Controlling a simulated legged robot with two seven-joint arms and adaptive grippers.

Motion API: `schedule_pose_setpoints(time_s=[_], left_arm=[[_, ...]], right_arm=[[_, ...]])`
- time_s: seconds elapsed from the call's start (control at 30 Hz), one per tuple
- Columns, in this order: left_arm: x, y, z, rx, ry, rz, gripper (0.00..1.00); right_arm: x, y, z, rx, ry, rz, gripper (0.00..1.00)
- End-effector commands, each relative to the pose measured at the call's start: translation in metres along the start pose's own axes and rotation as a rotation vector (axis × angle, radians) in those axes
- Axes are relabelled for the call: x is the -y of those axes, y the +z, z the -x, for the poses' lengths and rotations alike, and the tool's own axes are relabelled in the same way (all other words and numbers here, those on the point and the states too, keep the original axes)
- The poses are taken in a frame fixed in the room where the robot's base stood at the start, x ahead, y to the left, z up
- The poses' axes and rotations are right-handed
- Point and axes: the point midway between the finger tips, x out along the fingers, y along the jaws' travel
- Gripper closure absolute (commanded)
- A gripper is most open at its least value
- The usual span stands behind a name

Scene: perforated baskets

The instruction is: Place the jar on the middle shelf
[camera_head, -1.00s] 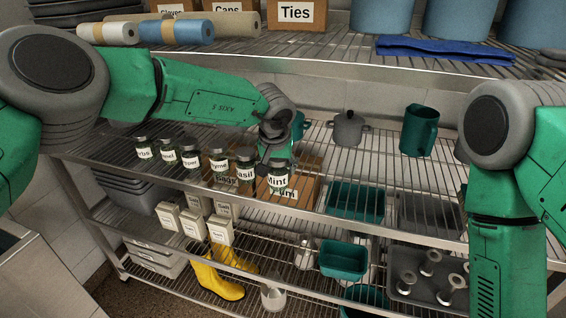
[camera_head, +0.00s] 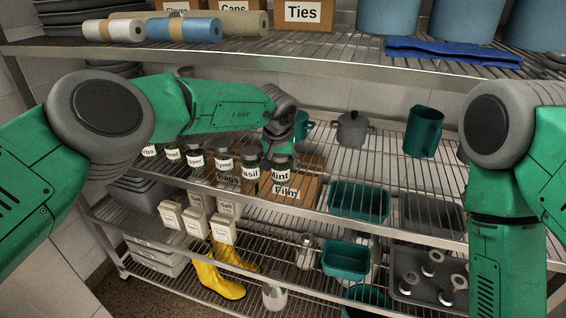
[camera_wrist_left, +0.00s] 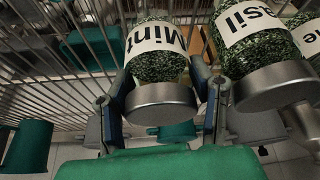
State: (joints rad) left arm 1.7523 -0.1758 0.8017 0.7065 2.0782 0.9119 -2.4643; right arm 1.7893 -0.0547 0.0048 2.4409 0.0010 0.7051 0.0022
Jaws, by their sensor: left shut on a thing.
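The Mint jar (camera_head: 281,176), a glass jar of green herbs with a grey lid and white label, is at the right end of a row of jars along the front of the wire shelf. My left gripper (camera_head: 280,143) comes from above and behind, shut on it. In the left wrist view, the fingers (camera_wrist_left: 165,85) are on either side of the Mint jar (camera_wrist_left: 159,65), close to its lid. The jar looks upright; I cannot tell whether its base touches the shelf. The middle shelf (camera_head: 375,163) is below the top shelf. My right gripper is out of view.
The Basil jar (camera_head: 250,172) stands close beside the Mint jar, with several more jars to the left. A grey pot (camera_head: 352,129) and teal mug (camera_head: 422,131) stand at the back right. The top shelf's edge (camera_head: 330,64) is above my arm.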

Motion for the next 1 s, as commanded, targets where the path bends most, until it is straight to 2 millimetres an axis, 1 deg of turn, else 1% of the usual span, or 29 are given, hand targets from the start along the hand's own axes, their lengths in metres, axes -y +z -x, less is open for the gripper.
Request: schedule_pose_setpoints(time_s=[0.03,0.07,0.1,0.37,0.47,0.57,0.73,1.0], left_arm=[[-0.002,0.001,-0.001,0.001,-0.001,-0.001,0.45],[-0.003,0.001,-0.001,0.001,-0.002,-0.001,0.34],[-0.005,0.001,-0.001,0.001,-0.004,-0.002,0.31],[-0.008,0.0,0.0,0.001,-0.006,-0.004,0.31],[-0.005,0.0,0.005,0.001,-0.004,-0.003,0.31],[-0.004,0.0,0.016,0.001,-0.002,-0.004,0.31],[0.0,0.017,0.021,0.002,-0.001,-0.002,0.31],[-0.004,0.051,0.034,0.002,-0.004,-0.006,0.31]], right_arm=[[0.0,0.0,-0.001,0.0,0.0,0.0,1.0],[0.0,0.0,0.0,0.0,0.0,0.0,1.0],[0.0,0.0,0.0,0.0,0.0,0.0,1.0],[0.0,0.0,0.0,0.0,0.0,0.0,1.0],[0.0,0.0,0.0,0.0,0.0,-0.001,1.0],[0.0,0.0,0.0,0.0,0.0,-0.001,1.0],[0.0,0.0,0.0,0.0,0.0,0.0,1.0],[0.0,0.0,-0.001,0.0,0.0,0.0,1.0]])
